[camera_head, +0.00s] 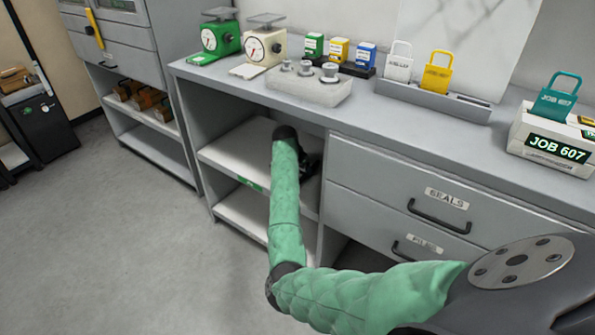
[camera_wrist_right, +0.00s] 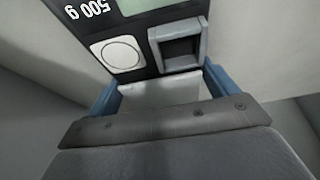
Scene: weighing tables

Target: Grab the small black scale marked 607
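In the right wrist view a black scale (camera_wrist_right: 140,58) fills the top, with "500 g" upside down, part of a greenish display, a round white disc and a square recess. No 607 is readable on it. My right gripper (camera_wrist_right: 162,80) has its blue fingers apart at the near end of this scale; whether they press on its sides is unclear. In the head view my green-sleeved right arm reaches into the upper open shelf (camera_head: 230,155) under the counter; its gripper and the scale there are mostly hidden. My left gripper is out of view.
On the counter (camera_head: 385,110) stand a green dial scale (camera_head: 219,38), a cream dial scale (camera_head: 264,45), a tray of weights (camera_head: 300,88), padlock-shaped tags and a JOB 607 display (camera_head: 557,149). Drawers (camera_head: 400,190) adjoin the shelf. The lower shelf (camera_head: 240,210) looks mostly bare.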

